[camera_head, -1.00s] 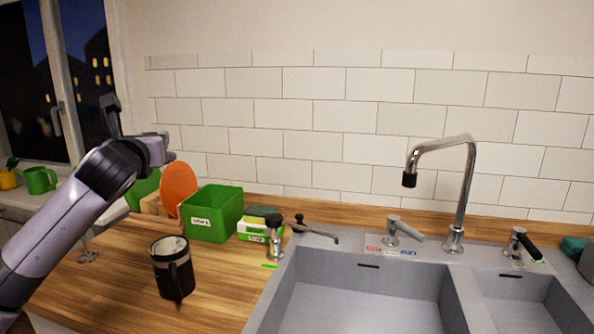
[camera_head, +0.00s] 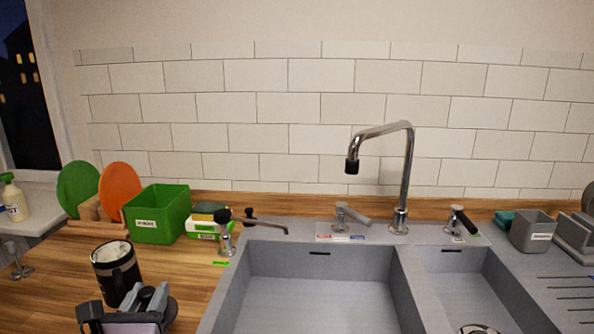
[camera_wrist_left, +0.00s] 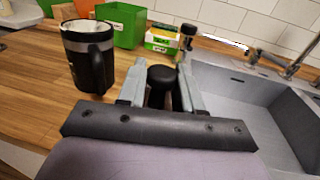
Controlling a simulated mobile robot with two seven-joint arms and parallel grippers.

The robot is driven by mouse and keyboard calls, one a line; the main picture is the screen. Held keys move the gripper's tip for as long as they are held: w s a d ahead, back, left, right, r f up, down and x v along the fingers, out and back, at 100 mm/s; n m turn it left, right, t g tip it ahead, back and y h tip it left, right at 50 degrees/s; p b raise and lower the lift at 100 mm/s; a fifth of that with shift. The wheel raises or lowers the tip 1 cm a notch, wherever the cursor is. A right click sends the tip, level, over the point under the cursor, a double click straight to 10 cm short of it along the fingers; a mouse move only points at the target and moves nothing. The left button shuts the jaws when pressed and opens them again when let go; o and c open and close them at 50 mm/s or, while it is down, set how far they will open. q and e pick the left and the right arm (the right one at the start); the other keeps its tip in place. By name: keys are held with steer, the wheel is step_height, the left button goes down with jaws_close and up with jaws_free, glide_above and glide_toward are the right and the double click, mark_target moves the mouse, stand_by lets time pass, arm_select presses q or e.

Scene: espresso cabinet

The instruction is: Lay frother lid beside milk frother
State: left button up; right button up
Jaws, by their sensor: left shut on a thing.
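The milk frother (camera_head: 117,271) is a black jug with a handle, standing upright on the wooden counter at the lower left. Its top is uncovered and looks pale inside; it is also at the upper left of the left wrist view (camera_wrist_left: 88,58). My left gripper (camera_head: 150,296) is low, just in front and to the right of the frother. In the left wrist view its fingers (camera_wrist_left: 163,85) are shut on a round black piece, the frother lid (camera_wrist_left: 161,74). Most of the lid is hidden, and I cannot tell whether it touches the counter. My right gripper is not in view.
A green bin (camera_head: 158,214), stacked sponge boxes (camera_head: 206,223) and green and orange round boards (camera_head: 119,189) stand behind the frother. A grey sink (camera_head: 318,290) with a tall tap (camera_head: 407,180) is to the right. Bare counter (camera_head: 55,285) lies left of the frother.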

arm_select(q)
steer(key=s+d+f+m+h, duration=0.1)
steer(key=s+d+f, duration=0.3)
steer(key=s, duration=0.5)
steer(key=shift+s+f+h, duration=0.15)
steer(key=shift+s+h, duration=0.05)
steer(key=shift+h, duration=0.1)
steer(key=shift+a, duration=0.1)
